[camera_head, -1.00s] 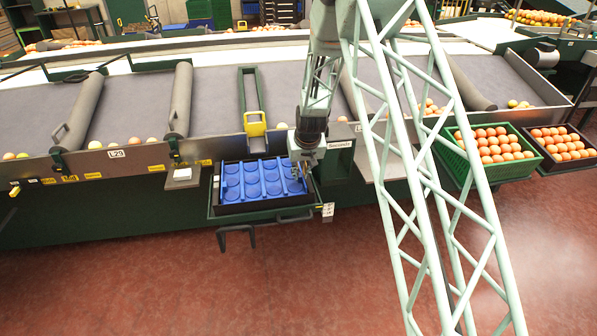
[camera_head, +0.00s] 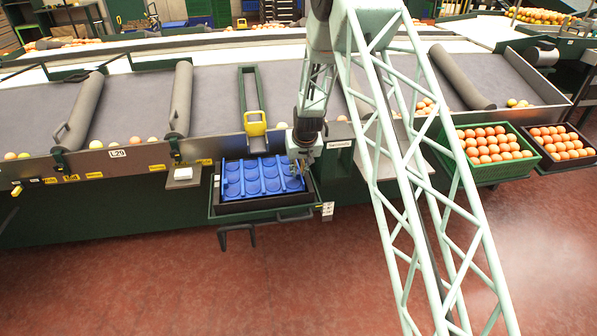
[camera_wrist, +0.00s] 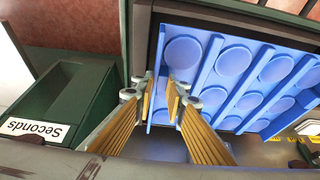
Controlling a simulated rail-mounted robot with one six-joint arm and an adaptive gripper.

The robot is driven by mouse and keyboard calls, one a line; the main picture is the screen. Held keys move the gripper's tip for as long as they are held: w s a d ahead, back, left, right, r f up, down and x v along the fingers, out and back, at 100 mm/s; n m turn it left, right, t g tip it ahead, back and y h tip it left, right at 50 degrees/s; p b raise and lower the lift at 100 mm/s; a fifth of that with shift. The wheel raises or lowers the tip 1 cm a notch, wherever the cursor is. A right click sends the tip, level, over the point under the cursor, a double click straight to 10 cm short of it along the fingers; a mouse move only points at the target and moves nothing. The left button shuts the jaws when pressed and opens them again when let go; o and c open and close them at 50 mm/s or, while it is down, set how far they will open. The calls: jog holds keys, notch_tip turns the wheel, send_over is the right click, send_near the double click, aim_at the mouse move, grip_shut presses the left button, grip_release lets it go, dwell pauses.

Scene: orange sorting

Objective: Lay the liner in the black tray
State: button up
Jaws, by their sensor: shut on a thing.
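The blue liner (camera_head: 248,181) with round cups lies over the black tray (camera_head: 275,213), which sits on a green shelf at the front of the sorting line. My gripper (camera_head: 303,168) is at the liner's right edge. In the wrist view my gripper (camera_wrist: 165,90) is closed on the edge of the liner (camera_wrist: 232,62), with its fingers on either side of it. The tray's dark wall (camera_wrist: 141,42) runs beside that edge. I cannot tell whether the liner touches the tray's bottom.
A green box marked "Seconds" (camera_wrist: 60,105) stands beside the tray. A green crate of oranges (camera_head: 492,172) and a dark crate of oranges (camera_head: 590,166) are at the right. A yellow-handled gate (camera_head: 255,127) is behind the tray. The red floor in front is clear.

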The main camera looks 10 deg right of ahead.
jog(key=shift+f+b, duration=0.5)
jog(key=shift+f, duration=0.1)
jog(key=o, duration=0.9)
jog(key=shift+r, duration=0.25)
jog(key=shift+r+p, duration=0.65)
jog(key=shift+r, duration=0.05)
jog(key=shift+p+v, duration=0.9)
jog(key=shift+v, duration=4.8)
